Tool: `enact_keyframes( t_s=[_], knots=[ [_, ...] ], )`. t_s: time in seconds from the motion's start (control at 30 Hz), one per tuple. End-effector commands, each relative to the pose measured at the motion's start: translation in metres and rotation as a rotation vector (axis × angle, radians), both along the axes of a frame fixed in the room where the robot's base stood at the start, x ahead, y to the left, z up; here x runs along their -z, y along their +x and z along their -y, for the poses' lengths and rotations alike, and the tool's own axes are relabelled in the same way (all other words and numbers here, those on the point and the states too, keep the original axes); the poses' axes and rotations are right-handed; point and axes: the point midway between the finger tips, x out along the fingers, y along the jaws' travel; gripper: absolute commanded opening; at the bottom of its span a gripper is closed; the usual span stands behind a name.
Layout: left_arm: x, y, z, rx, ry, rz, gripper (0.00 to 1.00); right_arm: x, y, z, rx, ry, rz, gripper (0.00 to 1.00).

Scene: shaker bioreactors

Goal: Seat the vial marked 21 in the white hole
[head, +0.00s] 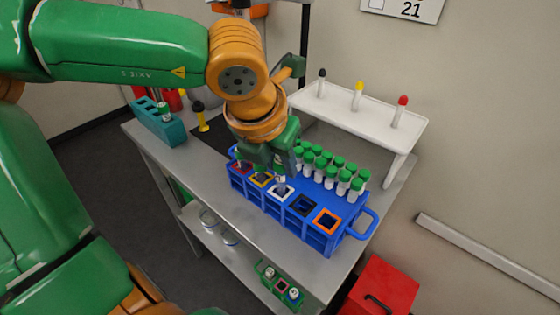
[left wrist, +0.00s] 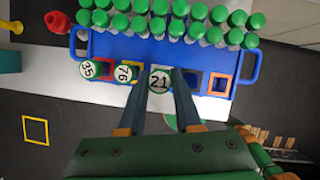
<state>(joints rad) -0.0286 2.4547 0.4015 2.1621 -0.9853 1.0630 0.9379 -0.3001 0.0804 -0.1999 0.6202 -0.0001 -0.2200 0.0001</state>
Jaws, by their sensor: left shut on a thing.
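The vial marked 21 (left wrist: 159,80) has a green cap with a white numbered top. My left gripper (head: 279,174) is shut on it, with one finger on each side in the left wrist view (left wrist: 160,88). In the head view the vial (head: 281,184) is upright over the white-framed hole (head: 281,193) of the blue rack (head: 262,203), its lower end at or inside the frame. How deep it sits cannot be told. The gripper partly hides it. My right gripper is out of view.
Vials marked 35 (left wrist: 88,69) and 76 (left wrist: 124,73) stand to the left in the row. The black-framed (head: 303,205) and orange-framed (head: 327,221) holes are empty. Several green-capped vials (head: 338,172) fill the rear. A white shelf (head: 375,120) stands behind; a teal rack (head: 160,123) stands left.

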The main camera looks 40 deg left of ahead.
Motion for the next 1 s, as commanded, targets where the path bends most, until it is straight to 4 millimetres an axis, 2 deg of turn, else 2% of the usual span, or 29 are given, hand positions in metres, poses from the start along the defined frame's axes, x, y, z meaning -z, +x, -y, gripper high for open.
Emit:
enact_keyframes(
  t_s=[1.0],
  knots=[
    [0.0079,0.0000,-0.0001,0.000,0.000,0.000,0.00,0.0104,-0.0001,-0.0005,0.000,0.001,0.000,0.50]
  ],
)
